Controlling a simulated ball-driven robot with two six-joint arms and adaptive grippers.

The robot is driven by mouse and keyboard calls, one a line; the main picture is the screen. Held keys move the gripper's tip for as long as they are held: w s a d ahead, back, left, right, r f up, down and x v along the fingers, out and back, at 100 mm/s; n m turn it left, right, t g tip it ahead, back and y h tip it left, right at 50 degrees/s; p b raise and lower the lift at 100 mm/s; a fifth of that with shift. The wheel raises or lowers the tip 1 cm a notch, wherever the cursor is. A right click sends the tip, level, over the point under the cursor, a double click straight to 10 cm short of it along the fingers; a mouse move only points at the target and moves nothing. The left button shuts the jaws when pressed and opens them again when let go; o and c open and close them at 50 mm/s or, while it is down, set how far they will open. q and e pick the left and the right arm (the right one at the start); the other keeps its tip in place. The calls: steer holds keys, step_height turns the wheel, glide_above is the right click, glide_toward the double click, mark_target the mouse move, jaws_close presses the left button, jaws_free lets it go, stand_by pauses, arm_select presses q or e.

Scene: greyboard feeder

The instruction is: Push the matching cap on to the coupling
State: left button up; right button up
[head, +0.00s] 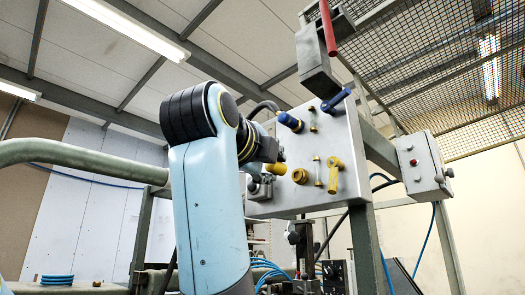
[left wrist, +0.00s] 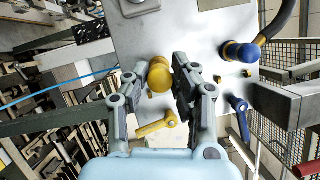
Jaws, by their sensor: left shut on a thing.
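My left gripper (head: 268,166) is at the grey panel, seen side-on in the head view and shut on a yellow cap (head: 277,169). In the left wrist view, the fingers of my left gripper (left wrist: 165,70) stand on either side of the yellow cap (left wrist: 159,84). A round yellow coupling (head: 300,176) sits on the panel just right of the cap in the head view. In the wrist view yellow parts overlap, so I cannot tell whether cap and coupling touch. A blue coupling end with a dark hose (head: 290,122) is above. My right gripper is out of view.
The grey panel (head: 345,150) also carries a yellow lever (head: 335,175), a blue lever (head: 335,100) and small brass fittings (head: 318,170). A grey block with a red handle (head: 327,28) rises above it. A control box (head: 424,165) stands to the right.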

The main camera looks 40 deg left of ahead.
mark_target(276, 166)
arm_select(q)
steer(key=shift+w, duration=0.45)
steer(key=shift+w+f+b, duration=0.1)
steer(key=shift+w+b, duration=0.2)
steer(key=shift+b, duration=0.1)
steer(key=shift+w+d, duration=0.15)
steer(key=shift+w, duration=0.7)
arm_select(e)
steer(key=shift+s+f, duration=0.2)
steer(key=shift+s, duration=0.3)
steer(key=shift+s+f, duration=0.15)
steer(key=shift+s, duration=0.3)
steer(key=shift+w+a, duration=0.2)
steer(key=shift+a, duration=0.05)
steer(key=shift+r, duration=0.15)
